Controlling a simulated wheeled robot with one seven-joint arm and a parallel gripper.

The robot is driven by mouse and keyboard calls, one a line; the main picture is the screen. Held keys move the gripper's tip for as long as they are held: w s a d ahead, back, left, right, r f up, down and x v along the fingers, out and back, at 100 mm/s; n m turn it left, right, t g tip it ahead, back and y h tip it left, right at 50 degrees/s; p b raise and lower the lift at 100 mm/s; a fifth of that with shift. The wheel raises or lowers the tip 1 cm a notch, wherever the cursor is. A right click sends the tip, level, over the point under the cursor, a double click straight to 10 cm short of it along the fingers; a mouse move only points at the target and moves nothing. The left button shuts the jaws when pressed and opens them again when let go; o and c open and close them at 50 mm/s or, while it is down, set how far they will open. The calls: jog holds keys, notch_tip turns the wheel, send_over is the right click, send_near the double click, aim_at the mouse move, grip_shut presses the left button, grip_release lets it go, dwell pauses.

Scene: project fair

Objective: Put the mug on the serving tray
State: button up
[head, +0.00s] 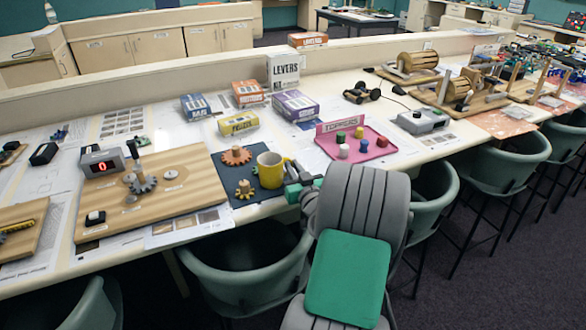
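A yellow mug (269,172) stands upright on a dark mat (240,157) near the table's front edge. No other tray shows near the mug.
A wooden gear board (190,190) is further left. Small boxes (238,123) stand behind. A grey device (420,121) is right of the tray. Green chairs (245,268) line the front edge.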

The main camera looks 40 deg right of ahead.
jog(key=o, duration=0.4)
jog(key=shift+o, duration=0.2)
jog(key=shift+r+p, duration=0.15)
jog(key=shift+p, duration=0.4)
jog(key=b+v, duration=0.1)
jog(key=v, duration=0.1)
jog(key=b+v, duration=0.1)
jog(key=v, duration=0.2)
jog(key=f+b+v, duration=0.1)
jog(key=v, duration=0.1)
jog(key=shift+s, duration=0.2)
jog(key=shift+s+a, duration=0.1)
jog(key=shift+s, duration=0.1)
jog(key=shift+c, duration=0.3)
